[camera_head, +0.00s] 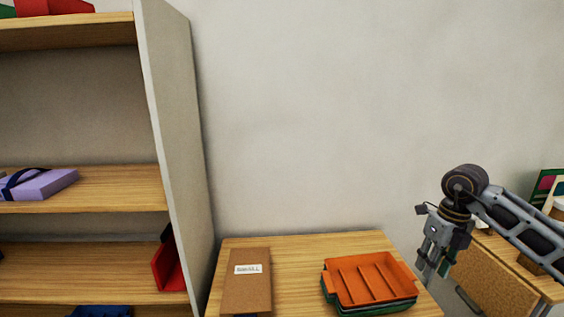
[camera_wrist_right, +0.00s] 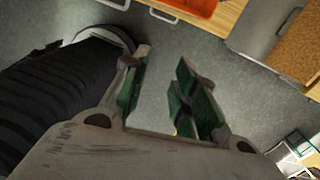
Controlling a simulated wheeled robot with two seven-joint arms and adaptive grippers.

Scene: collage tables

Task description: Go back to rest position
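My right gripper (camera_head: 433,262) hangs from my right arm at the right of the head view, beside the right edge of the wooden table (camera_head: 300,262). In the right wrist view, its two green-padded fingers (camera_wrist_right: 163,98) stand apart with nothing but grey floor between them. It is open and empty. My left gripper does not show in either view.
A stack of trays, orange on top (camera_head: 368,280), and a brown box with a label (camera_head: 258,285) lie on the table. A shelf unit (camera_head: 180,150) stands at the left. A cork-fronted cabinet (camera_head: 495,280) stands at the right. Grey floor (camera_wrist_right: 225,60) shows below the gripper.

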